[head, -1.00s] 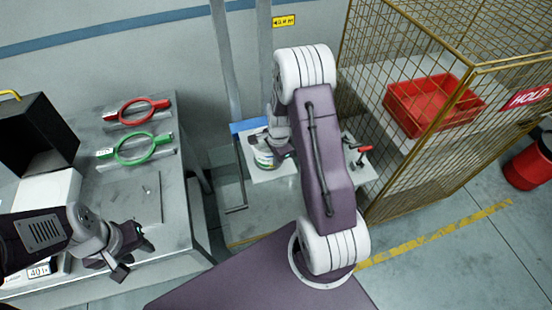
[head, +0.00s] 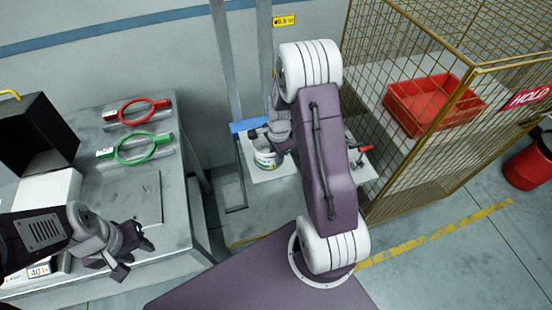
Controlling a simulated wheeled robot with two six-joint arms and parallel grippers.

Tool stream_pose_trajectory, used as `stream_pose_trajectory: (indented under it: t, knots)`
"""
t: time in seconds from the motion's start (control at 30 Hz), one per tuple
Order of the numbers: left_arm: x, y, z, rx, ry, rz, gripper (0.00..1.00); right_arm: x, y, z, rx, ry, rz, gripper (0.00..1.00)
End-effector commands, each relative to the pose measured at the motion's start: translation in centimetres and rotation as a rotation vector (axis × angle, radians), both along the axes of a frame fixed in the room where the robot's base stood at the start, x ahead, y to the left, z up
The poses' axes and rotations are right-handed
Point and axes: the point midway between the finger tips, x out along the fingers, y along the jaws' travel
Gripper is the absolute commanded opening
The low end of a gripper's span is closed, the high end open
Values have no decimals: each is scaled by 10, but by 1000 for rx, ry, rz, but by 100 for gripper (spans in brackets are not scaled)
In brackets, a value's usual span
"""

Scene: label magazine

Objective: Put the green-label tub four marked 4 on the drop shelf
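A white tub (head: 266,160) with a green label stands upright on the pale shelf board (head: 285,174) beside the wall posts. I cannot read its number. My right gripper (head: 268,139) is at the tub's top, partly hidden by my own arm; I cannot tell whether its fingers touch the tub. My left gripper (head: 137,257) is over the front right of the grey bench, with its dark fingers apart and nothing between them.
The grey bench (head: 120,185) holds a red ring tool (head: 137,110), a green ring tool (head: 135,149) and a black box (head: 38,135). A mesh cage (head: 400,190) at right holds a red crate (head: 425,115). A small red-handled part (head: 362,160) is on the board's right.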

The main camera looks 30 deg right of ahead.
Motion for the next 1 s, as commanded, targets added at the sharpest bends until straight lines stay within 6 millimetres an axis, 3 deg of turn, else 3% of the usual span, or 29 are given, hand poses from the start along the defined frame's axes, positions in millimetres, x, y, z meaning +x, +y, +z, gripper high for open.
stream_pose_trajectory:
  t: [0.2,0.4,0.7,0.77,0.9,1.0]
  knots:
    - [0,0,1,0,0,0,38,-4,0,50,-1,-6,-1,25]
    - [0,0,1,0,0,0,38,-7,0,82,-1,-3,0,25]
    - [0,0,1,0,0,0,38,-12,5,95,-3,0,37,25]
    - [0,0,2,0,0,0,38,-20,18,97,-14,0,173,25]
    - [0,0,1,0,0,0,38,-64,68,101,-67,-3,773,25]
    - [0,0,1,0,0,0,38,-97,93,100,-104,-8,1173,25]
